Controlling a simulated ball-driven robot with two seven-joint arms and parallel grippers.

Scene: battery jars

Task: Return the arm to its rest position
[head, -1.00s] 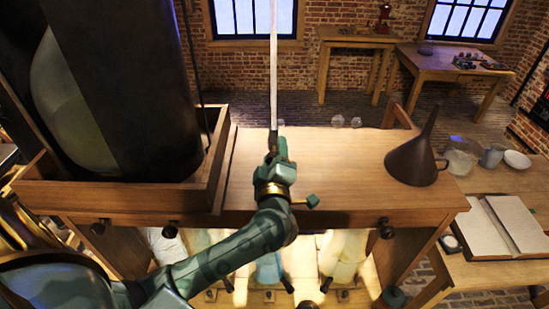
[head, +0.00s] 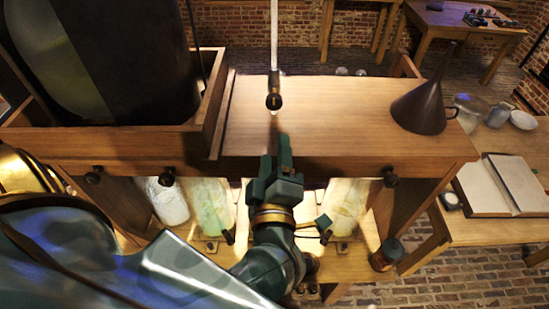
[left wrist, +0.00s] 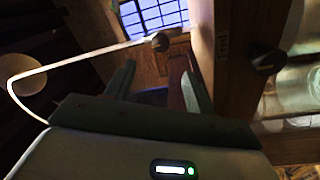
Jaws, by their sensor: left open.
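My left gripper (head: 271,165) is in front of the wooden bench top's front edge, with its two green fingers pointing away from me. It also shows in the left wrist view (left wrist: 160,88), where the fingers stand apart with nothing held between them. Beyond the fingertips, a pale rod or cord (head: 274,45) ends in a dark knob (head: 274,101), clear of the gripper. The knob also shows in the left wrist view (left wrist: 160,42). My right gripper is in neither view.
The wooden bench top (head: 320,110) carries a dark funnel (head: 425,105) at its right. A large dark cylinder (head: 110,60) stands in a wooden tray at left. Several glass jars (head: 208,205) stand below. An open book (head: 502,185) lies on a side table at right.

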